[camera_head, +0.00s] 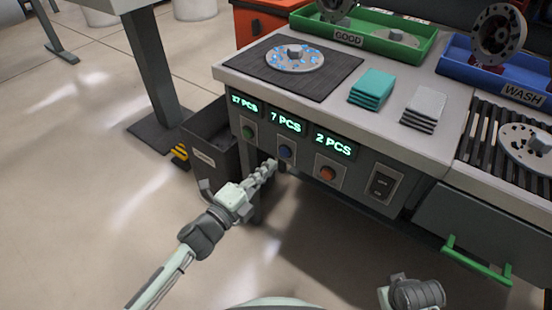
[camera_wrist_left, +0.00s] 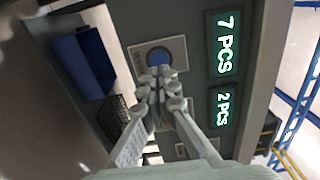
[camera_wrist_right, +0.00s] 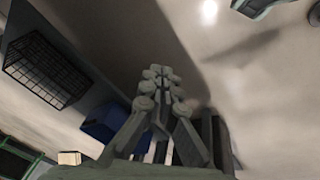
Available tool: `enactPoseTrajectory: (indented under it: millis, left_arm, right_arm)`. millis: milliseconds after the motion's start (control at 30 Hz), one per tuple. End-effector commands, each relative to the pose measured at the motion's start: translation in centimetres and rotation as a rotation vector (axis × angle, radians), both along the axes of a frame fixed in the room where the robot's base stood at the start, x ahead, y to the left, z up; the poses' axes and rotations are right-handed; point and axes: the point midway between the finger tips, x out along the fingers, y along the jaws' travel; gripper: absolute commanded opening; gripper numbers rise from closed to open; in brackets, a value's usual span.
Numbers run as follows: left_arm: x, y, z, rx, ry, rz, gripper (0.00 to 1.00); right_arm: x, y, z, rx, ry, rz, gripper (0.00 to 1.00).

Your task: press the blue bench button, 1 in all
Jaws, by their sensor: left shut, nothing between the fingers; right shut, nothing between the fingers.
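The blue bench button (camera_head: 285,152) sits on the front panel of the bench, under the display that reads 7 PCS. In the left wrist view the blue button (camera_wrist_left: 159,58) shows just beyond my left fingertips, partly covered by them. My left gripper (camera_head: 271,164) is shut and empty, with its tips close to the button's plate. Whether the tips touch the button I cannot tell. In the left wrist view the left gripper (camera_wrist_left: 160,73) has its fingers together. My right gripper (camera_wrist_right: 157,73) is shut and empty, pointing at open floor away from the panel.
A green button (camera_head: 248,132) is left of the blue one, and a red-orange button (camera_head: 327,173) and a black switch (camera_head: 382,184) are to the right. A dark bin (camera_head: 209,150) stands left of the bench. A green handle (camera_head: 476,262) juts out at lower right.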

Motion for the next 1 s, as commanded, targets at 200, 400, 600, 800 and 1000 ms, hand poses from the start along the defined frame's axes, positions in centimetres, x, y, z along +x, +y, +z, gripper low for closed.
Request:
enactPoseTrajectory:
  millis: [200,400,600,800,1000]
  left_arm:
    - [2.4,-1.7,0.0,0.001,-0.001,0.0,0.0]
    - [3.0,-2.2,0.0,0.001,-0.001,0.0,0.0]
    - [3.0,-2.2,0.0,0.001,0.0,0.0,0.0]
    - [3.9,-2.8,-0.1,0.0,-0.001,0.0,0.0]
    - [4.6,-3.3,0.1,0.0,-0.001,0.001,0.0]
  right_arm:
    - [-0.1,0.1,-0.5,0.003,0.006,0.002,0.0]
    - [-0.1,0.1,-0.6,0.004,0.003,0.003,0.0]
    - [-0.2,0.2,-0.6,0.004,0.006,0.001,0.0]
    - [-0.4,0.1,-0.9,0.001,0.015,-0.002,0.0]
    - [-0.2,-0.1,0.9,-0.004,-0.001,-0.004,0.0]
